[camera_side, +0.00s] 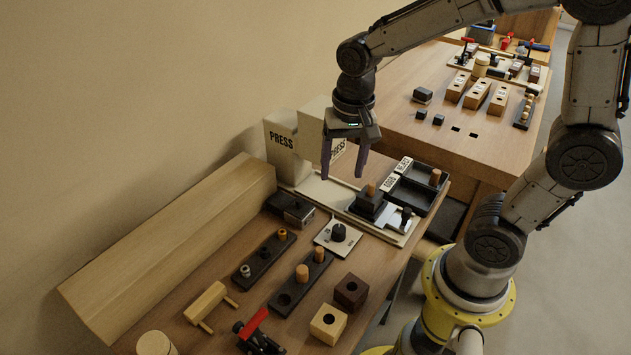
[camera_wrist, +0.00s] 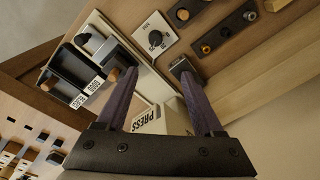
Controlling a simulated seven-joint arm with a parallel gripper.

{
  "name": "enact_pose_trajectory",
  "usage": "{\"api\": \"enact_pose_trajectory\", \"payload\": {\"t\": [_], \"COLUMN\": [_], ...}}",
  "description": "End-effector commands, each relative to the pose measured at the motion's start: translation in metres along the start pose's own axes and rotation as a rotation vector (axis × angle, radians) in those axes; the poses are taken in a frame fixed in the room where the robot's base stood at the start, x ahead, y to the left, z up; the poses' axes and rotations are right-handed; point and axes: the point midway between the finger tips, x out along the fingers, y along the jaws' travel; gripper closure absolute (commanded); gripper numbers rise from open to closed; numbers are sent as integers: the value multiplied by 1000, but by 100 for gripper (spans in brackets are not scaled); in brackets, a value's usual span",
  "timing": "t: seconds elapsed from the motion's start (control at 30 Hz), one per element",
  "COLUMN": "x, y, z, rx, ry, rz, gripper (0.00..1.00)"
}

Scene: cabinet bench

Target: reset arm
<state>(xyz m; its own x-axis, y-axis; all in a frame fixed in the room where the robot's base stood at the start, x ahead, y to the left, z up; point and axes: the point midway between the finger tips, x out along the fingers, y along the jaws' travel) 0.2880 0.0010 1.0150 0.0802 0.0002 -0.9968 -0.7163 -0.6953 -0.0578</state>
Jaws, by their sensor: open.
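My gripper (camera_side: 344,171) is open and empty, pointing down in the air near the press (camera_side: 283,148) in the side view. In the wrist view the two dark fingers of my gripper (camera_wrist: 156,72) are spread apart with nothing between them. The white press block (camera_wrist: 160,121), lettered PRESS, shows below and between the fingers. A black block with an orange peg (camera_side: 369,201) stands on the light press plate (camera_side: 331,191), below and right of my gripper. The fingers look apart from everything.
Black trays (camera_side: 412,184) labelled GOOD and REJECT lie right of the press plate. A dial (camera_side: 338,236), peg racks (camera_side: 264,255), wooden blocks (camera_side: 328,323) and a red-handled clamp (camera_side: 256,328) fill the near bench. A second bench (camera_side: 485,139) with more blocks stands behind. A long wooden beam (camera_side: 180,240) runs along the wall.

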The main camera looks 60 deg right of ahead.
Motion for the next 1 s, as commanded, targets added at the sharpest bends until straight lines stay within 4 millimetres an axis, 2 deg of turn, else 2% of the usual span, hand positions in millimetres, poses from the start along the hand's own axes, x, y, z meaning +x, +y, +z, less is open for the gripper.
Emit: {"api": "enact_pose_trajectory", "payload": {"t": [0.1,0.2,0.33,0.43,0.6,0.73,1.0], "x": [-43,-74,-95,-98,-86,-86,-86], "y": [10,29,56,73,85,85,84], "z": [10,27,53,70,81,81,81], "rx": [-32,-143,-345,-515,-716,-783,-793], "ry": [96,186,302,371,384,388,389], "rz": [-97,-167,-219,-222,-180,-166,-164], "gripper": [31,31,31,31,31,31,31]}}
